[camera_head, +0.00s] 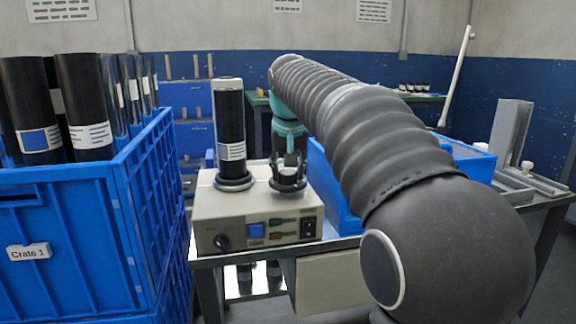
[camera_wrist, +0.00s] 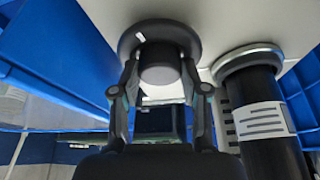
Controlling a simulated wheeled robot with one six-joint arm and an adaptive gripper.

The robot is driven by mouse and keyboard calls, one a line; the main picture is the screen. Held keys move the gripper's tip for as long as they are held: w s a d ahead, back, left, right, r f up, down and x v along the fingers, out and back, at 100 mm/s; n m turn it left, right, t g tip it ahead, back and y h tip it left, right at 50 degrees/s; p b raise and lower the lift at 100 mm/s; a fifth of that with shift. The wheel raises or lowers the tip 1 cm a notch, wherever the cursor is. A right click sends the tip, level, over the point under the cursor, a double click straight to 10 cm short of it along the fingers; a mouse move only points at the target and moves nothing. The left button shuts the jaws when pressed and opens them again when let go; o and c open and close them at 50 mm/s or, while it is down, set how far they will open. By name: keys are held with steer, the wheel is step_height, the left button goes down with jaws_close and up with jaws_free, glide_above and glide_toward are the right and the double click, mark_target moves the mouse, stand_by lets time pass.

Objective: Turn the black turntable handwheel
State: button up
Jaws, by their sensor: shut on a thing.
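The black turntable handwheel (camera_head: 288,185) lies flat on the right part of the top of a cream control box (camera_head: 270,212). In the wrist view the round handwheel (camera_wrist: 160,32) fills the upper middle, with its hub toward the camera. My gripper (camera_head: 290,163) comes down on it from above. In the wrist view its two fingers (camera_wrist: 159,75) sit on either side of the hub, shut on the handwheel. A black roll (camera_head: 231,125) with a white label stands upright on a round seat left of the handwheel. It also shows in the wrist view (camera_wrist: 258,112).
A blue crate (camera_head: 75,220) with several black rolls stands at the left. Another blue bin (camera_head: 335,190) is right of the control box, partly behind my arm. The box front has a knob, a blue button and a switch (camera_head: 308,228).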

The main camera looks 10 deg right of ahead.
steer(key=n+y+p, duration=0.1)
steer(key=n, duration=0.1)
steer(key=n+y+p, duration=0.1)
steer(key=n, duration=0.2)
steer(key=shift+d+r+p, duration=0.1)
steer(key=shift+d+p, duration=0.05)
steer(key=shift+p, duration=0.2)
steer(key=n+y, duration=0.1)
steer(key=n, duration=0.1)
steer(key=n+g, duration=0.1)
steer(key=n, duration=0.2)
steer(key=shift+w+y, duration=0.1)
steer(key=shift+y, duration=0.3)
steer(key=shift+n, duration=0.4)
steer(key=o, duration=1.1)
steer(key=v, duration=1.2)
steer(key=shift+w, duration=0.15)
